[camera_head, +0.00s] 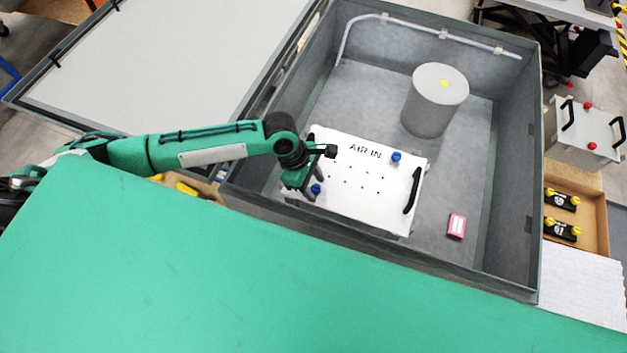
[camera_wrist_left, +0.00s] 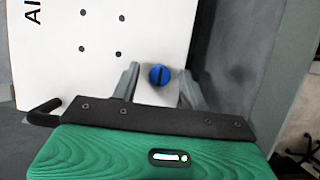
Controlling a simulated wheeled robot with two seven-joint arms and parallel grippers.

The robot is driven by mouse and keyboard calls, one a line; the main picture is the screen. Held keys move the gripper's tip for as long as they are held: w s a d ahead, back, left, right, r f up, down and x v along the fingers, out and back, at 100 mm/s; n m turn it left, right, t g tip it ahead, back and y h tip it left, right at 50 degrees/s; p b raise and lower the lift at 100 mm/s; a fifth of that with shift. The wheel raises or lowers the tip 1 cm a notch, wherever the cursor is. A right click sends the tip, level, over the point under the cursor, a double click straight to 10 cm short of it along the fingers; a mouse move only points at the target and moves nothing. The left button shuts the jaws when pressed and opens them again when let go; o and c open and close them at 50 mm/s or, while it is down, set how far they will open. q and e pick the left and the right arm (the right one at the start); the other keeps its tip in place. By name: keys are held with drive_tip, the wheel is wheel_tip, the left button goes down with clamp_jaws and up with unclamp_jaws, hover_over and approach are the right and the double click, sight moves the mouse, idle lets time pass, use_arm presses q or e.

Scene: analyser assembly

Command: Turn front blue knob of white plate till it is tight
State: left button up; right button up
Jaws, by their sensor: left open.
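The white plate (camera_head: 350,185) marked "AIR IN" lies in the grey box, with several small holes in it. Its front blue knob (camera_head: 316,188) is at the plate's near left corner. In the left wrist view the knob (camera_wrist_left: 159,75) is round with a dark slot and shows between my fingers. My left gripper (camera_head: 308,190) is at that corner, open, with a finger on each side of the knob and visible gaps between them. A second blue knob (camera_head: 396,156) is at the far right of the plate. My right gripper is not in view.
The plate has a black handle (camera_head: 412,190) on its right side. A grey cylinder (camera_head: 436,104) with a yellow dot stands behind it, and a pink block (camera_head: 456,226) lies to the right. High grey walls (camera_head: 512,170) enclose the box. Its floor is clear around the block.

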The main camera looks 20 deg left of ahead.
use_arm(q)
clamp_jaws()
drive_tip(key=shift+m, duration=0.3)
